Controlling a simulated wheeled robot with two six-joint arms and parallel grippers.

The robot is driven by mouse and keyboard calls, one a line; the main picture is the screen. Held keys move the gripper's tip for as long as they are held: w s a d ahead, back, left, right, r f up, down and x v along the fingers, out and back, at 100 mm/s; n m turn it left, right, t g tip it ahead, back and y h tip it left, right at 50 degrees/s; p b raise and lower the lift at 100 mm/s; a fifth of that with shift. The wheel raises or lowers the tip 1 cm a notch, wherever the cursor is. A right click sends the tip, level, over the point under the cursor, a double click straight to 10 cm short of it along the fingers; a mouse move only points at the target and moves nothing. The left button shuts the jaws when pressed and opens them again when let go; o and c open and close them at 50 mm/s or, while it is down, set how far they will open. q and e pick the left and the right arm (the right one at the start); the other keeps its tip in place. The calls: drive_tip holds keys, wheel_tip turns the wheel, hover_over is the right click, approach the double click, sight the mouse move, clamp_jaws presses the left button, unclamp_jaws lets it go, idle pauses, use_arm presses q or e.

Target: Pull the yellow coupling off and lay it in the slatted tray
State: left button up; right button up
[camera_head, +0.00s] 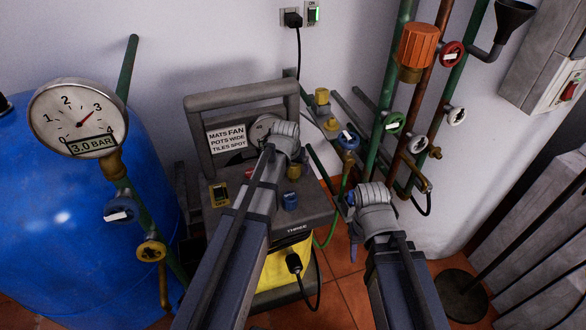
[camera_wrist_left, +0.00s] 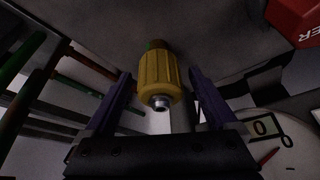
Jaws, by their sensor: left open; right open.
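In the left wrist view a ribbed yellow coupling (camera_wrist_left: 157,76) with a metal tip hangs between the two spread fingers of my left gripper (camera_wrist_left: 161,74). There are visible gaps between the coupling and the fingers, and the gripper is not closed on it. In the head view my left gripper (camera_head: 284,139) is over the grey machine, and its fingertips are hidden behind its own wrist. I cannot surely pick out the coupling in the head view. My right gripper (camera_head: 352,222) is open and empty, low beside the pipes. I cannot make out a slatted tray in either view.
A grey machine (camera_head: 258,221) with a carrying frame and dial stands in the middle. A blue tank (camera_head: 62,228) with a pressure gauge (camera_head: 78,118) is left. Green and brown pipes with valve wheels (camera_head: 451,54) crowd the wall at right. Some tiled floor (camera_head: 343,296) is bare.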

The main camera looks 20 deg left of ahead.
use_arm(q)
clamp_jaws()
idle(1.3)
